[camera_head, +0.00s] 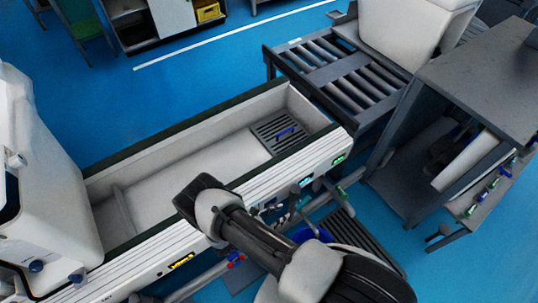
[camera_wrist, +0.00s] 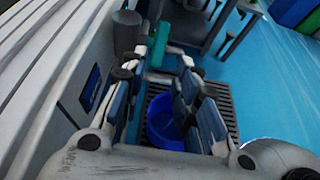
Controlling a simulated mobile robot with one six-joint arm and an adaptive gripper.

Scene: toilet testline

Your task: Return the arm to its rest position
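My arm (camera_head: 245,228) reaches in from the bottom of the head view and is bent over the front side of the long white trough line. My gripper (camera_wrist: 158,82) shows in the wrist view with its two dark, blue-grey padded fingers spread apart. Nothing is held between them. In the head view the gripper cannot be made out clearly behind the arm and the line's front fittings. In the wrist view the white panelled side of the line (camera_wrist: 45,75) lies close to the left of the fingers.
A blue bucket (camera_wrist: 165,125) stands on a dark floor grate beneath the gripper. A roller conveyor (camera_head: 340,80) stands behind the trough (camera_head: 180,150). A grey workbench (camera_head: 490,75) is at right. A large white machine (camera_head: 45,190) is at left. Blue floor is open at upper left.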

